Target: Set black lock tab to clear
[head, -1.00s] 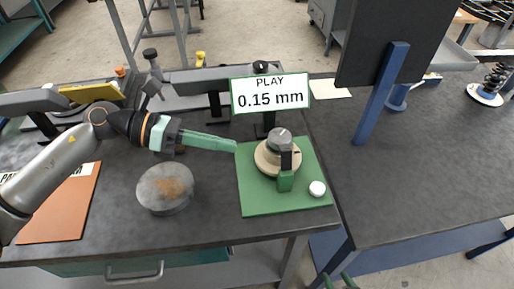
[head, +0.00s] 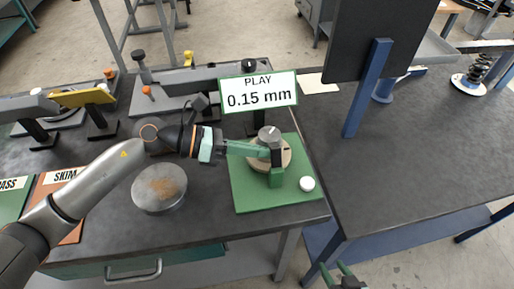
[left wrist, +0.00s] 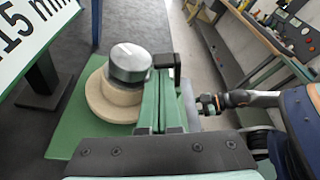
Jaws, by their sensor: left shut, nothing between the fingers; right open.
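My right gripper (head: 345,275) is open, low at the bottom edge.
A sign reading PLAY 0.15 mm (head: 258,92) stands behind the plate. A white button (head: 307,184) sits at the plate's right. A round metal block (head: 159,188) lies left of the plate under my left arm. A blue post (head: 366,90) rises on the right table.

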